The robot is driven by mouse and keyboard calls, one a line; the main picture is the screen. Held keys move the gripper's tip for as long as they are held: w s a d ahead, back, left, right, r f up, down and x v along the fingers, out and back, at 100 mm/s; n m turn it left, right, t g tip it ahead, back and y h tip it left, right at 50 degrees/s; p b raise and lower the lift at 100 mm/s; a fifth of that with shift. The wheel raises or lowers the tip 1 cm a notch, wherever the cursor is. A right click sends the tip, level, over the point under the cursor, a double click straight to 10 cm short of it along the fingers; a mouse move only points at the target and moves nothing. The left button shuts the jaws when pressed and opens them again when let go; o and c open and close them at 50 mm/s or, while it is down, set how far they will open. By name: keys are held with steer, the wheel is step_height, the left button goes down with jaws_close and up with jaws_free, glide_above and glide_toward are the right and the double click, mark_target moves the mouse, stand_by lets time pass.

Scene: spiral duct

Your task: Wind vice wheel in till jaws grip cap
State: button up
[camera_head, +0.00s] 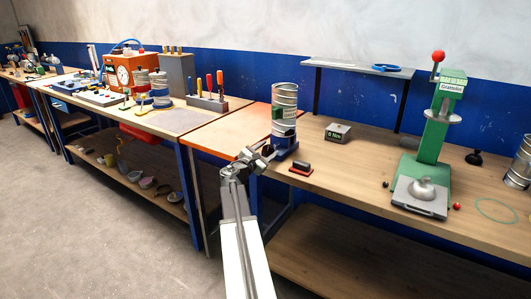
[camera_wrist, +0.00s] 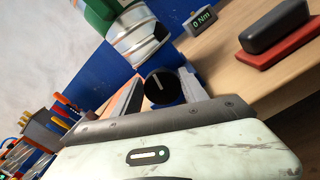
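The blue vice (camera_head: 285,150) stands on the right bench near its left end. A silver ribbed duct piece (camera_head: 286,95) with a green label stands upright above it. Its silver lower end, which may be the cap, shows in the wrist view (camera_wrist: 143,42). The round black vice wheel (camera_wrist: 162,87) with a white line lies between the fingers of my gripper (camera_wrist: 160,92). The wheel nearly fills the gap; I cannot tell whether both fingers press on it. In the head view my gripper (camera_head: 264,152) is at the vice's front left. The jaws and their contact with the cap are hidden.
A grey box reading 0 Nm (camera_head: 338,133) and a black block on a red base (camera_head: 301,168) lie right of the vice; the block also shows in the wrist view (camera_wrist: 277,31). A green press (camera_head: 432,140) stands further right. Bench space between is clear.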

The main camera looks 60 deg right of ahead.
steer(key=shift+f, duration=0.2)
steer(key=shift+a, duration=0.1)
steer(key=shift+s+a+f, duration=0.15)
steer(key=shift+a, duration=0.4)
steer(key=a, duration=0.6)
steer(key=shift+a+r, duration=0.3)
steer(key=shift+a, duration=0.1)
steer(key=shift+w, duration=0.2)
